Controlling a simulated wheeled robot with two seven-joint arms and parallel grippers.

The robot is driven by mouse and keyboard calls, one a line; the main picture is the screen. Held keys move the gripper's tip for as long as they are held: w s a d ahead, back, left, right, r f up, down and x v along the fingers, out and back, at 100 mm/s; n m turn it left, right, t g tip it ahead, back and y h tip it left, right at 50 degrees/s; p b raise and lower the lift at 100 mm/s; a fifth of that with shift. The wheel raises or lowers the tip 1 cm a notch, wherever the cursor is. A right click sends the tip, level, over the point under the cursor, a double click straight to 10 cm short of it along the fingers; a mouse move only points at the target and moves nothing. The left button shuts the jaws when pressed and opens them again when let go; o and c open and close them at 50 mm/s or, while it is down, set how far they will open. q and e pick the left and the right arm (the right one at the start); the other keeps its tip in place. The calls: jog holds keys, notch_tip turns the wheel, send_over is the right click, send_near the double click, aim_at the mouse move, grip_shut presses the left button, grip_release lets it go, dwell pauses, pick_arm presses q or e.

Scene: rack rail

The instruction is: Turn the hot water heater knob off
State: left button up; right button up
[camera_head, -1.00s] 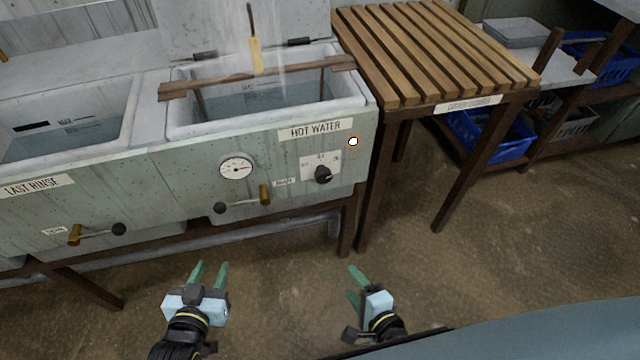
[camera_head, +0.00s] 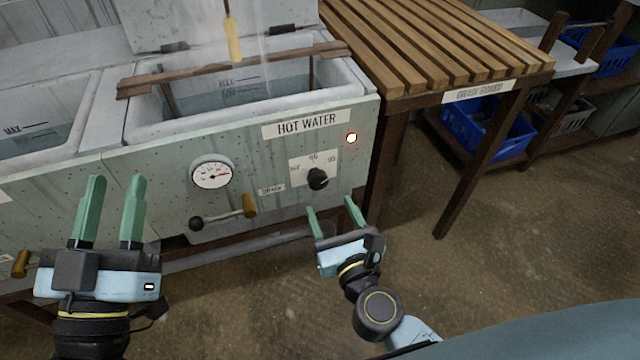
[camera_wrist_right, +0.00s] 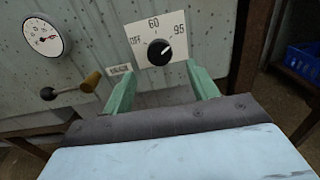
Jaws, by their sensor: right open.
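The black hot water knob (camera_head: 317,179) sits on a white dial plate marked OFF, 60 and 95 on the heater's front panel, under the HOT WATER label (camera_head: 306,124). In the right wrist view the knob (camera_wrist_right: 159,50) has a pale pointer mark aimed to the upper right, between 60 and 95. An indicator lamp (camera_head: 351,137) glows orange to its upper right. My right gripper (camera_head: 335,214) is open and empty, just below and in front of the knob, apart from it. My left gripper (camera_head: 110,212) is open and empty in front of the panel at the left.
A round gauge (camera_head: 211,174) and a drain lever (camera_head: 222,213) with a black ball end are left of the knob. A slatted wooden table (camera_head: 440,50) stands to the right, with a blue crate (camera_head: 490,130) below. The floor at right is clear.

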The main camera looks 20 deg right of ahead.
aim_at(319, 185)
jog(key=w, duration=0.6)
jog(key=shift+a, duration=0.1)
pick_arm(q)
jog(key=shift+s+r+t, duration=0.1)
jog(key=shift+r+t, duration=0.2)
pick_arm(e)
jog(key=shift+w, duration=0.65)
